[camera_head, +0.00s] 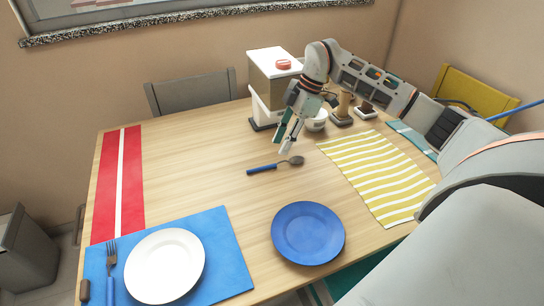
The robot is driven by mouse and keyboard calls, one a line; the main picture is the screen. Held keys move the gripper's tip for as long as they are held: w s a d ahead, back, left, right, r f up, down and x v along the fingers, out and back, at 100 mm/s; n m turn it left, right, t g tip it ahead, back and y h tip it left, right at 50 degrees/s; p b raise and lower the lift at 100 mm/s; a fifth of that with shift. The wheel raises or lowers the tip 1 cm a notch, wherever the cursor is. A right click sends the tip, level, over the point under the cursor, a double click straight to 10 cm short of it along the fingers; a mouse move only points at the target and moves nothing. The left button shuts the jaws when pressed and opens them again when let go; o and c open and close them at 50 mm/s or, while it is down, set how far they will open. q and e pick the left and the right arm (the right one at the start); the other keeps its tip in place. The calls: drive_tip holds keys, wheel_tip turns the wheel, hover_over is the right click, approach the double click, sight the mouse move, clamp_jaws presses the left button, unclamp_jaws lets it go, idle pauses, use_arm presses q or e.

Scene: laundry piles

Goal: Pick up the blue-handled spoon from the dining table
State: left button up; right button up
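The blue-handled spoon (264,169) lies on the bare wood of the dining table (194,165), near its middle. Its blue handle points left and its dark metal bowl is at the right end. My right gripper (281,146) is above and just behind the spoon, pointing down. Its fingers look spread apart, with nothing between them. It appears clear of the spoon, though the exact height is hard to judge. My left gripper is not in view.
A blue plate (308,233) lies in front of the spoon, with a yellow-striped cloth (376,172) to the right. A white-and-brown appliance (270,85) and small bowl (317,121) stand behind. A white plate (165,265) and fork (111,265) lie on a blue mat (226,246).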

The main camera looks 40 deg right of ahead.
sight(272, 164)
drive_tip(key=shift+w+d, duration=0.1)
drive_tip(key=shift+d, duration=0.1)
drive_tip(key=shift+x, duration=1.2)
drive_tip(key=b+x, duration=0.1)
drive_tip(key=x, duration=0.4)
drive_tip(key=shift+f, duration=0.15)
clamp_jaws()
